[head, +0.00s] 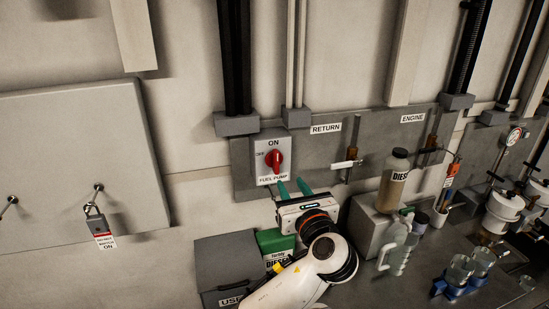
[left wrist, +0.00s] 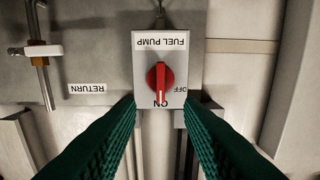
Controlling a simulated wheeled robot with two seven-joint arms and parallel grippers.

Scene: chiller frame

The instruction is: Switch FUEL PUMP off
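The FUEL PUMP switch is a light grey box (head: 262,172) on the wall with a red rotary knob (head: 275,161), marked ON at the top and OFF at the left. In the left wrist view the box (left wrist: 143,55) shows upside down, and the white line on the knob (left wrist: 160,78) points to ON. My left gripper (head: 294,187) is just below and in front of the box. Its green fingers are apart with nothing between them, and in the left wrist view the gripper (left wrist: 158,104) spreads to either side of the knob, apparently short of it. My right gripper is not in view.
A RETURN pipe with a valve (head: 347,164) is right of the switch. A brown diesel bottle (head: 393,182) stands on a grey block, beside a clear jug (head: 398,250). A green can (head: 272,241) is below my gripper. A padlock with a tag (head: 98,225) hangs at left.

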